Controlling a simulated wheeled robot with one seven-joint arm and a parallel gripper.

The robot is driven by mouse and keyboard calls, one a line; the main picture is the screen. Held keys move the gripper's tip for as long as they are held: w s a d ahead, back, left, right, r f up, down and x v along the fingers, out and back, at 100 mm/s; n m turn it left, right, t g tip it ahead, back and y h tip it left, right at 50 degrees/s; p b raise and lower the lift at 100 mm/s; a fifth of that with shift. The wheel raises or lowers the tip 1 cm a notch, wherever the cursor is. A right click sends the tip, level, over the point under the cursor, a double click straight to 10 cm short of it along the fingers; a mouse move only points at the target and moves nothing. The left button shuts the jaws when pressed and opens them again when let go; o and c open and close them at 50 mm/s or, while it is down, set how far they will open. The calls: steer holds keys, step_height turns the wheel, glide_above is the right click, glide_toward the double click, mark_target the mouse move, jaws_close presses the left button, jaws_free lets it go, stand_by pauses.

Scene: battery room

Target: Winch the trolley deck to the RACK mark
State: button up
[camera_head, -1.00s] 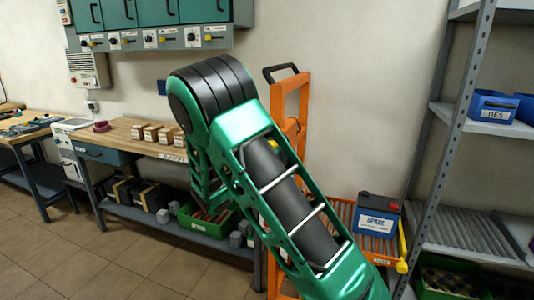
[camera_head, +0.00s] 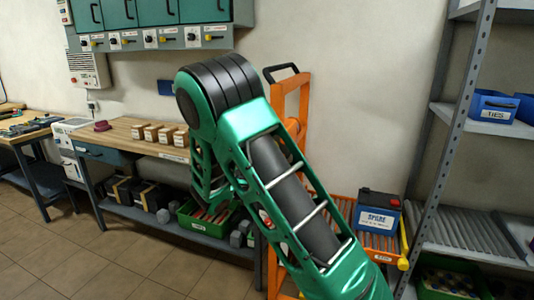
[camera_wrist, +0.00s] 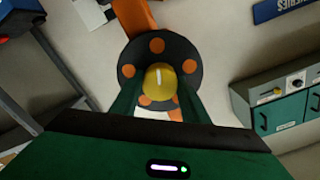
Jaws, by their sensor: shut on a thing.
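The orange trolley (camera_head: 304,100) stands against the wall, its lower mast mostly hidden behind my green arm. Its orange slatted deck (camera_head: 345,208) carries a blue battery (camera_head: 378,215) marked SPARE and sits near the lower shelves of the grey rack. In the wrist view, the dark round winch wheel (camera_wrist: 157,47) has several orange spots and a yellow knob (camera_wrist: 161,78). My gripper (camera_wrist: 160,92) is shut on the yellow knob, one finger on each side. In the head view my gripper is hidden behind the arm. I cannot make out a RACK mark.
A grey shelf rack (camera_head: 455,130) with blue bins (camera_head: 493,106) stands close on the right. A wooden workbench (camera_head: 135,133) with small boxes is at the left. A teal cabinet (camera_head: 150,15) hangs above it. Tiled floor (camera_head: 70,255) is clear at front left.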

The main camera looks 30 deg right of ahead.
steer(key=shift+w+a+f, duration=0.1)
steer(key=shift+a+f, duration=0.05)
steer(key=shift+a, duration=0.1)
steer(key=o, duration=1.1)
steer(key=shift+c, duration=0.2)
steer(key=shift+d, duration=0.1)
steer(key=v, duration=1)
steer(key=shift+a, duration=0.35)
